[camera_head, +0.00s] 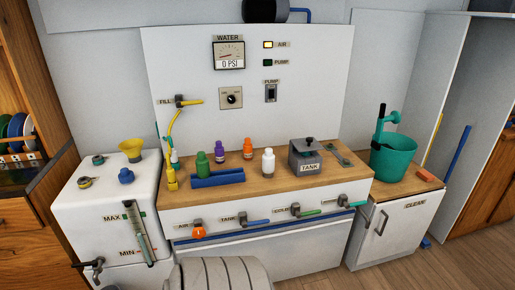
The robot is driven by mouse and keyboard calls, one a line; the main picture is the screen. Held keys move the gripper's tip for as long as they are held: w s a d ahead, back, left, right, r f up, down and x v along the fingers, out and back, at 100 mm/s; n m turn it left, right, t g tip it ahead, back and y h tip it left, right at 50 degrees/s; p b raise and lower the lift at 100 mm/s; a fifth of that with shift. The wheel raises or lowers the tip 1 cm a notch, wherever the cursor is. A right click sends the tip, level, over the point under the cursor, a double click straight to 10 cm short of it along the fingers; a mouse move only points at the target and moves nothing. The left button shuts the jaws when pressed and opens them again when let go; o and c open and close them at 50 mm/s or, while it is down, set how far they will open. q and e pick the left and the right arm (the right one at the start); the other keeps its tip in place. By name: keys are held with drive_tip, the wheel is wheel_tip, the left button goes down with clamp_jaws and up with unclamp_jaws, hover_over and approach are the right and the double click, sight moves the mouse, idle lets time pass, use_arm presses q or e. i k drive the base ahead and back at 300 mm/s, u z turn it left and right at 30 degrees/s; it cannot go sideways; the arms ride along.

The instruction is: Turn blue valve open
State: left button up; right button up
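A valve with a blue lever handle (257,222) is on the white front panel of the counter, just right of the "TANK" label. Its handle points to the right, nearly level, along the panel. Neither of my grippers is in view, and nothing touches the valve.
An orange-tagged valve (198,233) sits left of it by the "AIR" label, and a green-handled valve (308,213) sits to its right. A white tank (107,205) stands at the left. Bottles and a grey tank box (306,157) stand on the wooden top. A teal bucket (394,156) is at right.

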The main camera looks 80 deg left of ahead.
sight(245, 224)
drive_tip(key=u, duration=0.8)
drive_tip(key=i, duration=0.85)
drive_tip(key=u, duration=0.9)
